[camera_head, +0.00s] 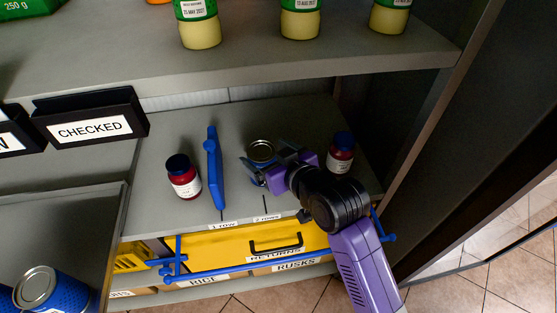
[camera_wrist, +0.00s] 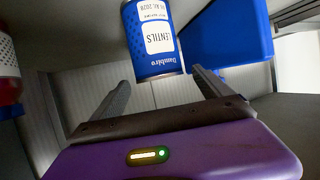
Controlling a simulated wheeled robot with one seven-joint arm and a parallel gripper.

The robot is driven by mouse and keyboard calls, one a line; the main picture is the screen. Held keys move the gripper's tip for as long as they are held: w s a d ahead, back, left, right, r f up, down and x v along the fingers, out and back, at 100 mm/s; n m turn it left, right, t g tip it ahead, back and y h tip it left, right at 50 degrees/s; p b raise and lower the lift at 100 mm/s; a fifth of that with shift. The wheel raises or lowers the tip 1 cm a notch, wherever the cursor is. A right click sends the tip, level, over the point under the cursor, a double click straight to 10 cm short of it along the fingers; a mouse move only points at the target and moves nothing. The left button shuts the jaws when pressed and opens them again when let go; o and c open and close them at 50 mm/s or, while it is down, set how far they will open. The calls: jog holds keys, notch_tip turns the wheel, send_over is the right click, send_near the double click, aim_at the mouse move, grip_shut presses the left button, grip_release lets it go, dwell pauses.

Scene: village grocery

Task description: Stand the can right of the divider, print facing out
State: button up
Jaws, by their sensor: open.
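The blue can (camera_head: 262,152) stands upright on the lower shelf, right of the blue divider (camera_head: 214,170). In the wrist view the can (camera_wrist: 153,38) shows its white "LENTILS" print, upside down in the picture, towards the wrist camera. The divider (camera_wrist: 232,35) is beside it there. My gripper (camera_head: 264,157) is at the can from the front right. Its fingers (camera_wrist: 160,77) are apart, with the can's near end in line with the gap between their tips. Part of the can is hidden by my gripper in the head view.
A dark red jar (camera_head: 183,178) stands left of the divider; another (camera_head: 341,155) stands at the right near the side wall. The upper shelf (camera_head: 330,65) overhangs behind.

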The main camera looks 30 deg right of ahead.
jog(key=v, duration=0.6)
jog(key=shift+s, duration=0.2)
jog(key=shift+r, duration=0.1)
jog(key=s+f+h, duration=0.1)
jog(key=s+f, duration=0.3)
jog(key=s, duration=0.3)
jog(key=s+f, duration=0.3)
jog(key=s, duration=0.4)
jog(key=s+r, duration=0.1)
jog(key=s, duration=0.8)
jog(key=s+r+t, duration=0.1)
jog(key=s+r, duration=0.1)
jog(key=s, duration=0.7)
jog(key=shift+s+a+r+m, duration=0.3)
jog(key=shift+a+r+m, duration=0.05)
jog(key=shift+a+m, duration=0.05)
